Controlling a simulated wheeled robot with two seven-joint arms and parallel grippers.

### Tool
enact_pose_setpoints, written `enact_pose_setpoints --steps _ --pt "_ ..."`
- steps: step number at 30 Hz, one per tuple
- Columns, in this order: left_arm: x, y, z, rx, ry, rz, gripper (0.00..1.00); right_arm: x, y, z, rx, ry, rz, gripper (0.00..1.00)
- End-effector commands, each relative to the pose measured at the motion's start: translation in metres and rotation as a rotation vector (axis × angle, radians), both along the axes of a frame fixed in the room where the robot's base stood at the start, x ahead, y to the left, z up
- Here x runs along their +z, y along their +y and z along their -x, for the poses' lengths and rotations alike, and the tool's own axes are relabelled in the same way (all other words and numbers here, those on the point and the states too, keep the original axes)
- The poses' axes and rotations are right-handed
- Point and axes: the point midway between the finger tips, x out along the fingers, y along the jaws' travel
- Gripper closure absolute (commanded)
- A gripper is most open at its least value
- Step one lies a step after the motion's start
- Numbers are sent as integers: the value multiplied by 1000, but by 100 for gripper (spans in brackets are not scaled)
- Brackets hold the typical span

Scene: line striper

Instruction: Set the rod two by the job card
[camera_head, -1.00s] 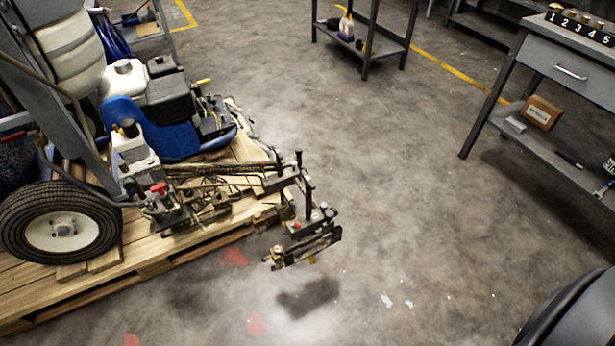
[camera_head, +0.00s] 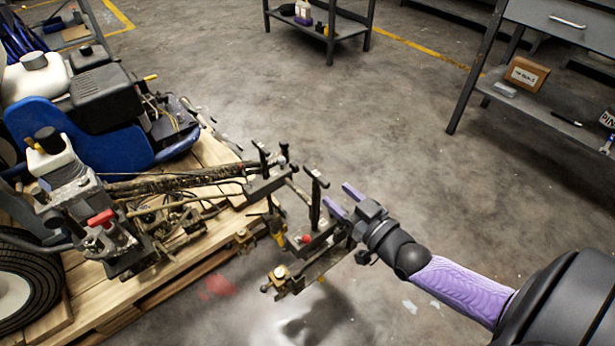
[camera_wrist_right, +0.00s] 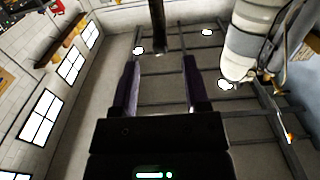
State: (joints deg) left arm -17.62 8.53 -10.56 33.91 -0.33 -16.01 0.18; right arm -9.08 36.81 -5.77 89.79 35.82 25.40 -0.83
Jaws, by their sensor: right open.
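The line striper (camera_head: 85,100) sits on a wooden pallet. Dark upright rods with cross handles stand at its front end; the nearest rod (camera_head: 315,200) is just left of my right gripper (camera_head: 340,199). That gripper is open, its two purple fingers pointing toward the rod. I cannot tell whether they touch it. In the right wrist view, the open fingers (camera_wrist_right: 161,75) have nothing between them, and a dark upright post (camera_wrist_right: 158,25) shows beyond their tips. I cannot tell which rod is two. No job card can be made out. My left gripper is out of view.
The wooden pallet (camera_head: 190,283) lies under the striper. A grey bench (camera_head: 540,95) with a cardboard box (camera_head: 526,74) on its lower shelf stands at upper right. A small shelf unit (camera_head: 345,25) stands at the back. The floor between is clear.

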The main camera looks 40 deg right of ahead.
Motion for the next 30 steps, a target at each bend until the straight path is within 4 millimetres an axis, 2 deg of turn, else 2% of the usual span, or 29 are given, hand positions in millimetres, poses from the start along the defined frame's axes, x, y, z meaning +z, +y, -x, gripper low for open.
enact_pose_setpoints --steps 3,9,13,20,21,29,30 --pt "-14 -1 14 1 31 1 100 -6 2 -28 0 1 -1 41" --pt "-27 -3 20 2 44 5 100 -5 5 -62 -1 4 0 41" --pt "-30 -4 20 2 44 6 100 -2 6 -72 -1 4 2 41" --pt "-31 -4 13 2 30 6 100 -1 6 -73 -1 6 1 41" --pt "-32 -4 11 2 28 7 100 -1 6 -73 -1 6 1 43" --pt "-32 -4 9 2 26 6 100 -1 6 -73 -1 6 1 98" --pt "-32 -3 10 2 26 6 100 -1 6 -73 -1 6 1 100"
